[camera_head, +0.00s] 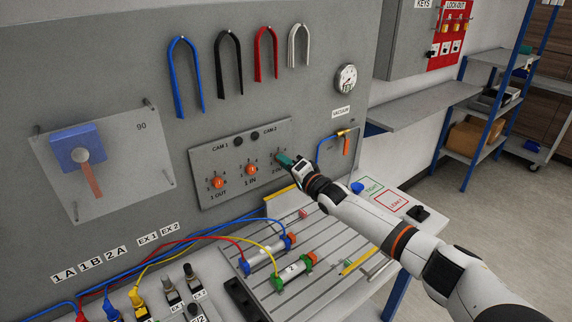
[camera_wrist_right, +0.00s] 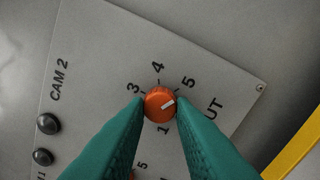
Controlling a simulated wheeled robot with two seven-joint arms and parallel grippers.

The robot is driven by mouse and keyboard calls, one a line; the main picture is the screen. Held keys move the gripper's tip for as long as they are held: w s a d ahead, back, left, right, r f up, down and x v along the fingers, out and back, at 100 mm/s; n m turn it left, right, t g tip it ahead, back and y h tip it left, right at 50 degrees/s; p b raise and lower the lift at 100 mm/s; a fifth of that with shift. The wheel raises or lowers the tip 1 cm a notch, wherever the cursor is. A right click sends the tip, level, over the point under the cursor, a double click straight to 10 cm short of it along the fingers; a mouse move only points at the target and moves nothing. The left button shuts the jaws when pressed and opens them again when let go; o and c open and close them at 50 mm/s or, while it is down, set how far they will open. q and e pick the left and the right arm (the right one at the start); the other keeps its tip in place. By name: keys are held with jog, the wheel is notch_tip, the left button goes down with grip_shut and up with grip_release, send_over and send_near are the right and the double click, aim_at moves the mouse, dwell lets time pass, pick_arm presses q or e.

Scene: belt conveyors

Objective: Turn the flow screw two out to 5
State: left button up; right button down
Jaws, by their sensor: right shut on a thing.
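The flow screw two out is an orange knob (camera_wrist_right: 160,104) on a grey panel (camera_wrist_right: 95,60) with the numbers 1, 3, 4 and 5 visible around it. Its white pointer mark is turned to the right and slightly up, close to the 5 but a little below its direction. My right gripper (camera_wrist_right: 160,106) is shut on the knob, with one green finger on each side. In the head view my right gripper (camera_head: 284,159) reaches the right end of the panel and hides the knob. My left gripper is not in view.
The 1 OUT knob (camera_head: 218,183) and 1 IN knob (camera_head: 251,170) sit to the left on the same panel. A grooved bench (camera_head: 325,250) with cylinders and hoses lies below. A vacuum gauge (camera_head: 346,78) and hanging hoses are above.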

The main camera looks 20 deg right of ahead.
jog(key=c, duration=1.2)
grip_release()
jog(key=shift+c, duration=0.2)
jog(key=b+v, duration=0.1)
jog(key=v, duration=1.1)
jog(key=shift+f, duration=0.15)
